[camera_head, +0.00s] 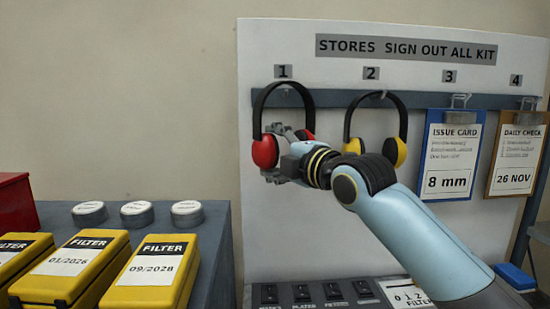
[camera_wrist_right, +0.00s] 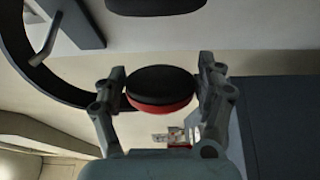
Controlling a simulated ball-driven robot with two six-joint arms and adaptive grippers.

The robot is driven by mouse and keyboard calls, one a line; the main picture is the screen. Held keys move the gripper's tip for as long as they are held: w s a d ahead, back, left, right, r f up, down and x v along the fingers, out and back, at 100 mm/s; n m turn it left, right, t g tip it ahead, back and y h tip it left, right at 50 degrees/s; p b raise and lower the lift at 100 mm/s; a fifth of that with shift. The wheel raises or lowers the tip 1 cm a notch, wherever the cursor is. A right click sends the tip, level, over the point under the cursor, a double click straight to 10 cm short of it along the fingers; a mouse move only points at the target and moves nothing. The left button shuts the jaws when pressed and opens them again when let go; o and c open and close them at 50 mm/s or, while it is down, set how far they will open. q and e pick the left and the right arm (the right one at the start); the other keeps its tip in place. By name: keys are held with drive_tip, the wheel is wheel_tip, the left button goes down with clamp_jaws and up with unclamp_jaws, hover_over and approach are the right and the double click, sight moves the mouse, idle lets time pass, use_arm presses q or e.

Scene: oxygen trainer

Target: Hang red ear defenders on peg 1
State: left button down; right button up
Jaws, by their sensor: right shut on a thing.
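The red ear defenders (camera_head: 265,152) are upright in front of the board, with their black headband arching just below the label 1. My right gripper (camera_head: 279,148) is shut on their left red cup. In the right wrist view the cup (camera_wrist_right: 160,90), with its black pad, sits between the two fingers of the gripper (camera_wrist_right: 165,95). A metal peg (camera_wrist_right: 46,36) shows inside the curve of the headband in that view. Whether the band touches the peg I cannot tell. My left gripper is not in view.
Yellow ear defenders (camera_head: 401,152) hang on peg 2, close to my right arm. An issue card (camera_head: 450,160) hangs under 3 and a daily check card (camera_head: 517,160) under 4. Yellow filter boxes (camera_head: 155,270) and several round tins (camera_head: 137,213) are at the left. Switches line the bottom.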

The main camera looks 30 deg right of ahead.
drive_tip(key=shift+w+d, duration=0.2)
drive_tip(key=shift+w, duration=0.15)
drive_tip(key=shift+w+b, duration=0.1)
drive_tip(key=shift+b, duration=0.2)
drive_tip(key=shift+c, duration=0.5)
drive_tip(key=shift+f, duration=0.15)
drive_tip(key=shift+w+f+b, duration=0.1)
drive_tip(key=shift+w+b, duration=0.05)
drive_tip(key=shift+b, duration=0.15)
drive_tip(key=shift+c, duration=0.7)
drive_tip(key=shift+w+d+f, duration=0.25)
drive_tip(key=shift+w+f, duration=0.05)
drive_tip(key=shift+f, duration=0.15)
drive_tip(key=o, duration=1.7)
drive_tip(key=shift+w+d+f, duration=0.15)
drive_tip(key=shift+w, duration=0.1)
drive_tip(key=shift+s, duration=0.1)
